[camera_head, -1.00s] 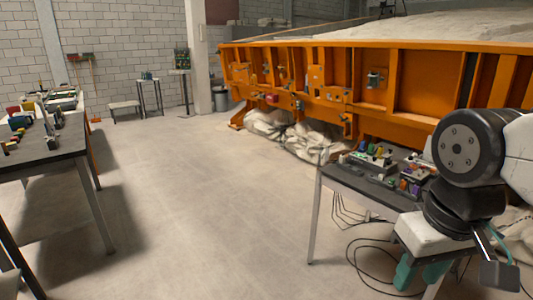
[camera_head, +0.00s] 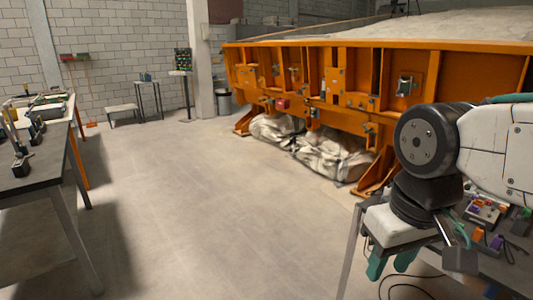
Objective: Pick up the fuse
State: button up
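I cannot make out a fuse for certain; the small items in view are too small to tell apart. Several small coloured parts lie on the dark table at the right, among them a purple and orange piece (camera_head: 478,235); my arm hides part of that table. My gripper (camera_head: 391,264) hangs at the lower right on a white body with two teal fingers. The fingers are apart, and I see nothing between them. It is in front of the right table's left edge.
The orange sandbed frame (camera_head: 300,46) crosses the back right, with pale sacks (camera_head: 335,158) beneath it. A dark workbench (camera_head: 40,172) with tools stands at the left. A white stool (camera_head: 122,108) stands by the far wall. The floor (camera_head: 215,205) between is clear.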

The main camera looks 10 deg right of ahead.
aim_at(501, 208)
jog(key=z, duration=0.3)
jog(key=i, duration=1)
jog(key=z, duration=1.15)
jog(key=i, duration=0.8)
jog(key=z, duration=0.75)
